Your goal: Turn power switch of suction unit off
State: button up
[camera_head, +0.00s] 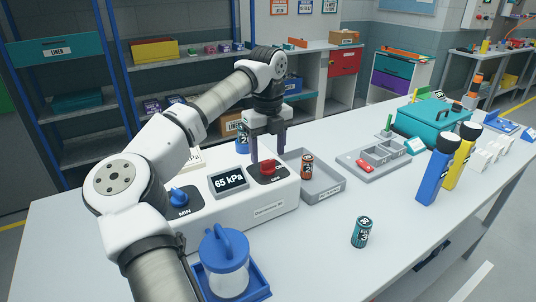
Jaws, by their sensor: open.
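The suction unit (246,204) is a white box on the table, its display (230,182) reading 65 kPa. A blue knob (180,195) marked MIN is on its left part. A red rotary switch (268,167) sits on a dark plate at its right end; the lettering there is too small to read surely. My gripper (268,155) points down at the red switch with its fingers apart, one on each side of it in the picture. I cannot tell whether the fingers touch the switch. Nothing is held.
A grey tray (327,193) with an orange-brown can (307,166) stands right of the unit. A blue-lidded canister (226,264) stands in front. A teal can (361,232), blue flashlight (435,175) and grey compartment tray (366,176) are further right. The front right tabletop is clear.

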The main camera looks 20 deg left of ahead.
aim_at(268, 165)
jog(key=shift+f, duration=1.3)
jog(key=c, duration=1)
